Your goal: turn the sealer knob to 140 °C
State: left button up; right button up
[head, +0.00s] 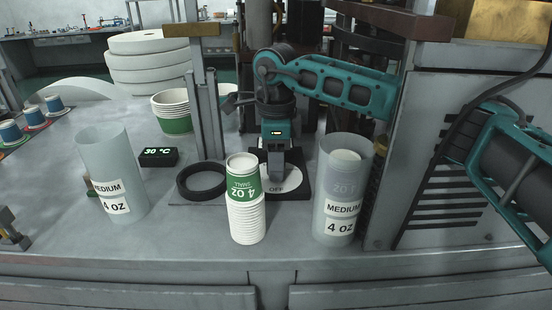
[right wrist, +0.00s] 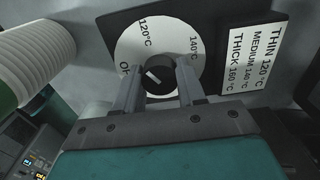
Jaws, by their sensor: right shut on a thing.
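My right gripper (head: 277,172) points down at the sealer's dial plate in the head view. In the right wrist view its two fingers (right wrist: 158,80) stand on either side of the dark sealer knob (right wrist: 155,70) and are shut on it. A short white mark shows on top of the knob, set at a slant. The white dial (right wrist: 168,35) around it carries the marks 120 °C and 140 °C and a partly hidden OFF. In the head view the gripper hides the knob, and OFF shows on the dial (head: 275,189). A small display (head: 158,157) reads 30 °C in green.
A stack of paper cups (head: 246,215) stands close in front of the dial. Clear tubes marked MEDIUM 4 OZ stand at the right (head: 328,225) and left (head: 128,170). A black ring (head: 202,195) lies left of the dial. A settings card (right wrist: 250,60) lies beside the dial.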

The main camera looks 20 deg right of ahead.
jog(key=m, duration=0.5)
jog(key=shift+m+p, duration=0.3)
jog(key=shift+p, duration=0.05)
jog(key=m, duration=0.4)
jog(key=shift+p, duration=0.3)
jog(key=m, duration=0.5)
jog(key=shift+m+p, duration=0.35)
jog(key=shift+m, duration=0.05)
jog(key=m, duration=0.4)
jog(key=shift+m+p, duration=0.3)
jog(key=shift+m, duration=0.1)
jog(key=o, duration=1.1)
jog(key=shift+c, duration=0.2)
